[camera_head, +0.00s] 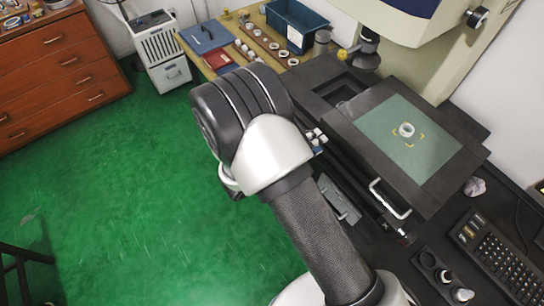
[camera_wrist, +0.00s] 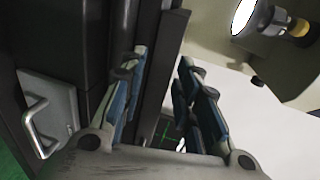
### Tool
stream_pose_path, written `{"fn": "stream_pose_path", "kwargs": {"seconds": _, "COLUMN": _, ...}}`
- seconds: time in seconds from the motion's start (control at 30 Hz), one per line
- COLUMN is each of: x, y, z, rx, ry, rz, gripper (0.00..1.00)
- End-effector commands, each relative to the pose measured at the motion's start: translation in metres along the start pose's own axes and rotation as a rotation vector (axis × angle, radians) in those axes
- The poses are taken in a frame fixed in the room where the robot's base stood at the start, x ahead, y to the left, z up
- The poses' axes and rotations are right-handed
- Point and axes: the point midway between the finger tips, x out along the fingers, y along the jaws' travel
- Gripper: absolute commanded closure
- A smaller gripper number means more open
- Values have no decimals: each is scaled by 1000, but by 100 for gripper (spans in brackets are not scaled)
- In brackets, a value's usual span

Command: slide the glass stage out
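The glass stage (camera_head: 385,125) is a greenish plate in a wide dark frame on the measuring machine, at the right in the head view. A pale bearing ring (camera_head: 406,130) rests on the glass among yellow corner marks. A white bar handle (camera_head: 389,199) sticks out from the frame's front edge. My gripper is largely hidden behind my arm in the head view; its blue and white finger parts (camera_head: 316,139) show left of the stage, away from the handle. In the wrist view my gripper (camera_wrist: 163,75) is open, with nothing visibly held between its blue-padded fingers.
A grey panel with a metal handle (camera_wrist: 36,125) is at the left in the wrist view. A keyboard (camera_head: 500,255) and a knob panel (camera_head: 445,280) lie in front of the stage. A bench (camera_head: 222,70) with rings and a blue bin (camera_head: 297,25) stands behind. Green floor is open at left.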

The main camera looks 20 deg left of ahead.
Motion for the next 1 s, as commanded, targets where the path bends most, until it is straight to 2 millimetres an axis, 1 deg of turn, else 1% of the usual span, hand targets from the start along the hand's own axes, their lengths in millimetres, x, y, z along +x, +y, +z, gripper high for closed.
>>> {"fn": "stream_pose_path", "kwargs": {"seconds": 0.03, "x": -12, "y": -2, "z": 1, "rx": -1, "ry": -5, "rz": 0, "gripper": 70}}
{"fn": "stream_pose_path", "kwargs": {"seconds": 0.3, "x": -67, "y": -2, "z": 1, "rx": -1, "ry": -5, "rz": 0, "gripper": 70}}
{"fn": "stream_pose_path", "kwargs": {"seconds": 0.5, "x": -103, "y": -1, "z": 0, "rx": 0, "ry": -4, "rz": 0, "gripper": 70}}
{"fn": "stream_pose_path", "kwargs": {"seconds": 0.6, "x": -117, "y": -1, "z": 0, "rx": 0, "ry": -3, "rz": 1, "gripper": 70}}
{"fn": "stream_pose_path", "kwargs": {"seconds": 0.8, "x": -132, "y": 0, "z": 0, "rx": 0, "ry": 0, "rz": 0, "gripper": 70}}
{"fn": "stream_pose_path", "kwargs": {"seconds": 1.0, "x": -135, "y": 0, "z": -1, "rx": 0, "ry": 1, "rz": 0, "gripper": 70}}
